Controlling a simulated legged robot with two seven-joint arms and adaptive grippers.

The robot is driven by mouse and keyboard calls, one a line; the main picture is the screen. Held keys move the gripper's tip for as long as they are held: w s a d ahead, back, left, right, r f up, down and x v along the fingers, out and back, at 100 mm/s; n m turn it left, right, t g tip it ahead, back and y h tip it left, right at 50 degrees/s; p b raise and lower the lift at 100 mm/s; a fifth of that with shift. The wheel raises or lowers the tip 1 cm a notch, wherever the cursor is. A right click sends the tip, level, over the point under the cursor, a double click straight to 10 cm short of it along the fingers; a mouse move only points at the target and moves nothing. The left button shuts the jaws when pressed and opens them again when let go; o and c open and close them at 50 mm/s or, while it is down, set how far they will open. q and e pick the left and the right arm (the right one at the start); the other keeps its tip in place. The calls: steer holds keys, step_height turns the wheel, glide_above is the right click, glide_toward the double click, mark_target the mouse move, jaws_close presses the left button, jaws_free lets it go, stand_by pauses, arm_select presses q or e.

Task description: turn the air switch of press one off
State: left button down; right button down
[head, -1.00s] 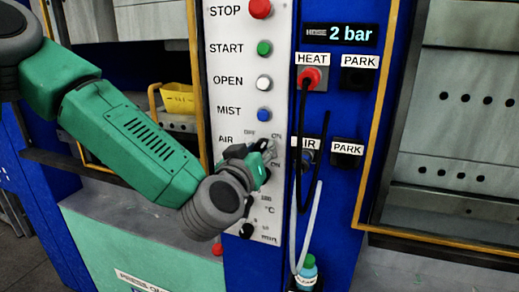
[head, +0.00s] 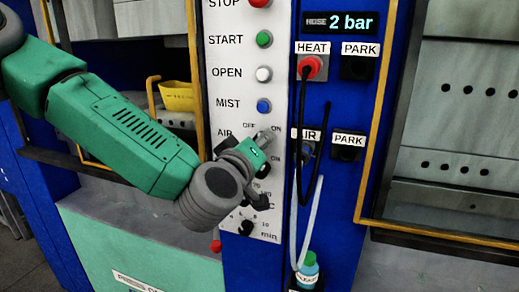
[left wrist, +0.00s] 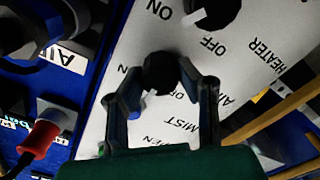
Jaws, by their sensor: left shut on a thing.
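My left gripper (head: 265,137) is at the AIR row of the white control panel (head: 235,20). In the left wrist view its two dark fingers (left wrist: 160,90) are shut on a black round knob, the air switch (left wrist: 160,72), one finger on each side. The AIR, ON and OFF labels are printed around this knob. In the head view the gripper hides the knob, and its pointer position cannot be told. My right gripper is in neither view.
The MIST button (head: 264,106) is just above the gripper. The heater knob (left wrist: 213,10) is beside the air switch. A black cable and a pale hose hang right of the panel near the red HEAT plug (head: 311,67). A green-blue bottle (head: 308,270) stands below.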

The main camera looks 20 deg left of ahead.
arm_select(q)
steer(key=n+b, duration=0.3)
steer(key=n, duration=0.3)
steer(key=shift+w+a, duration=0.1)
steer(key=shift+a, duration=0.05)
steer(key=shift+n, duration=0.3)
steer(key=c, duration=1.3)
jaws_free()
steer(key=shift+o, duration=0.6)
steer(key=shift+w+f, duration=0.15)
steer(key=s, duration=0.7)
steer(key=shift+s+a, duration=0.2)
steer(key=shift+f, duration=0.1)
